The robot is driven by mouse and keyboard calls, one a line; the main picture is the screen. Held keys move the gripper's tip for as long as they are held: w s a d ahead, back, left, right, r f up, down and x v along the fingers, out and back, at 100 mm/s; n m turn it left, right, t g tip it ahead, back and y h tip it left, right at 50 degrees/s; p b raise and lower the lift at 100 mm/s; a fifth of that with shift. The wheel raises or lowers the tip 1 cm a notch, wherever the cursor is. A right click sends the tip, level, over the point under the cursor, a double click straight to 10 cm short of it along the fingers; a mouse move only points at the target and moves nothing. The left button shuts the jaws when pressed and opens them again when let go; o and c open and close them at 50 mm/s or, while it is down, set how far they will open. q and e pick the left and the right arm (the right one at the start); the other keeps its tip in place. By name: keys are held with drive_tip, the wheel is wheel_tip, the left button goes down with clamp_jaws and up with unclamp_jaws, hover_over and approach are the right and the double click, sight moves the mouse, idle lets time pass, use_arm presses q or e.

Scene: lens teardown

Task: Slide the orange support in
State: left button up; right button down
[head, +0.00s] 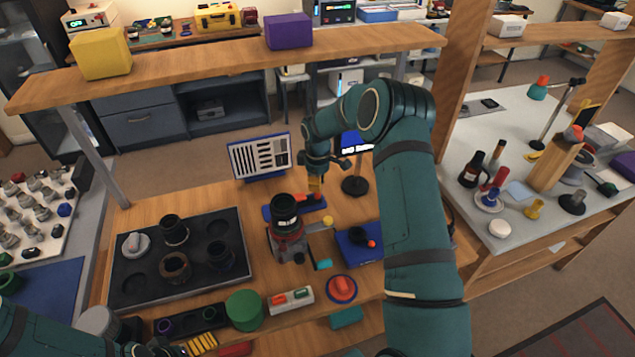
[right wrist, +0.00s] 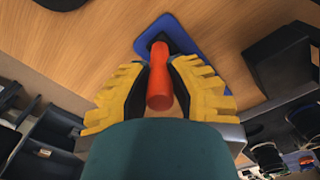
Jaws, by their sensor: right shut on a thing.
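My right gripper (head: 315,188) points down at the back middle of the bench. In the right wrist view its yellow-padded fingers (right wrist: 160,88) are shut on an orange-red handle (right wrist: 160,80). The handle's dark lower end is at a blue base (right wrist: 183,38); whether it touches is unclear. A black lens barrel (head: 285,208) stands upright in a grey and red holder (head: 288,245). A small yellow-orange piece (head: 327,221) sticks out at the holder's right side; I cannot tell if it is the support. My left gripper (head: 155,348) is partly visible at the bottom edge, its fingers unclear.
A dark tray (head: 125,292) with several lens parts lies left. A striped chart (head: 258,157) and a black round-based stand (head: 355,186) are behind.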

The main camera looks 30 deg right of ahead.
drive_tip(key=a, duration=0.2)
drive_tip(key=w+a, duration=0.1)
drive_tip(key=a, duration=0.2)
drive_tip(key=a+b, duration=0.1)
drive_tip(key=a, duration=0.1)
drive_tip(key=shift+w+a, duration=0.3)
drive_tip(key=shift+w, duration=0.1)
drive_tip(key=c, duration=0.8)
unclamp_jaws()
drive_tip(key=shift+a, duration=0.15)
drive_tip(key=shift+c, duration=0.2)
drive_tip(key=shift+r, duration=0.1)
wheel_tip(320, 180, up, 12)
